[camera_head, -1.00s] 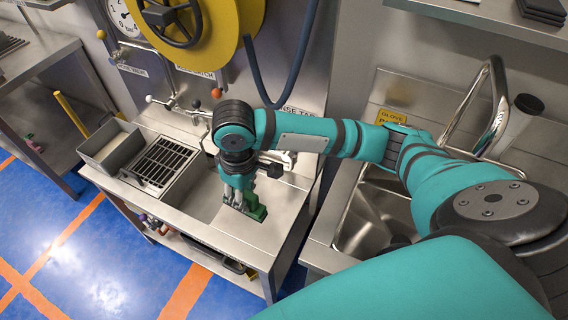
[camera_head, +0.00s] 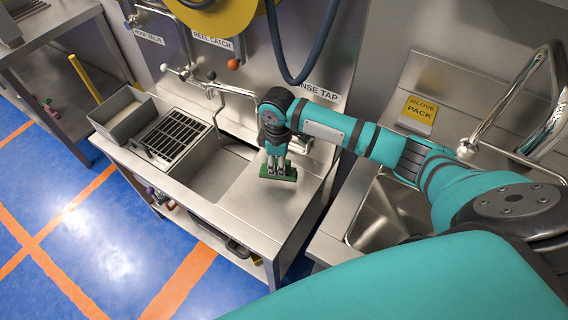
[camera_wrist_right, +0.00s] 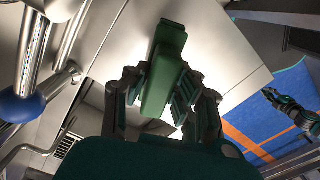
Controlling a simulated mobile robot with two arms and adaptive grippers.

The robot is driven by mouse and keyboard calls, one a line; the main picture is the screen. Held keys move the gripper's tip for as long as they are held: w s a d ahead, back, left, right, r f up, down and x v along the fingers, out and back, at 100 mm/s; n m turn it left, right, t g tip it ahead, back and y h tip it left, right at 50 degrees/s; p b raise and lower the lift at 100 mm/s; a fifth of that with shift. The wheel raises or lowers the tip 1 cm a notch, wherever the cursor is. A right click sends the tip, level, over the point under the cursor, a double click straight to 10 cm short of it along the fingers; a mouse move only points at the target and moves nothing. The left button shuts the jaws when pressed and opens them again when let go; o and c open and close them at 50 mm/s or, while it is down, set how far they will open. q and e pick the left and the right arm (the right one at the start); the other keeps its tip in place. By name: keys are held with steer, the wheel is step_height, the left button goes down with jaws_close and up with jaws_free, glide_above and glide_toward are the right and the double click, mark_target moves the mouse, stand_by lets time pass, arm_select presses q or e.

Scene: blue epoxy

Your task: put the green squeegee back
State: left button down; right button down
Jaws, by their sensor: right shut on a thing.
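The green squeegee (camera_head: 284,174) is at the steel counter's surface, just right of the sink basin. My right gripper (camera_head: 278,165) reaches down over it and is shut on it. In the right wrist view, the green squeegee (camera_wrist_right: 163,70) sits between the two fingers of my right gripper (camera_wrist_right: 165,92). Whether the squeegee touches the counter (camera_head: 262,205) is hard to tell.
A rinse tap (camera_head: 232,90) arches close to my right gripper on its left. A sink basin (camera_head: 212,172), a black grate (camera_head: 172,132) and a grey bin (camera_head: 128,118) lie to the left. A second sink (camera_head: 385,212) is at the right. The counter's front right part is clear.

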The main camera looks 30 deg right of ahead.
steer(key=shift+w+d, duration=0.45)
steer(key=shift+d, duration=0.2)
steer(key=shift+w+d, duration=0.25)
steer(key=shift+d, duration=0.25)
step_height(320, 180, down, 4)
steer(key=shift+r, duration=0.1)
arm_select(q)
steer(key=shift+w+d+r, duration=0.1)
steer(key=shift+w+r, duration=0.05)
steer(key=shift+w, duration=0.45)
arm_select(e)
steer(key=c, duration=1.1)
jaws_free()
arm_select(q)
steer(key=shift+s, duration=0.1)
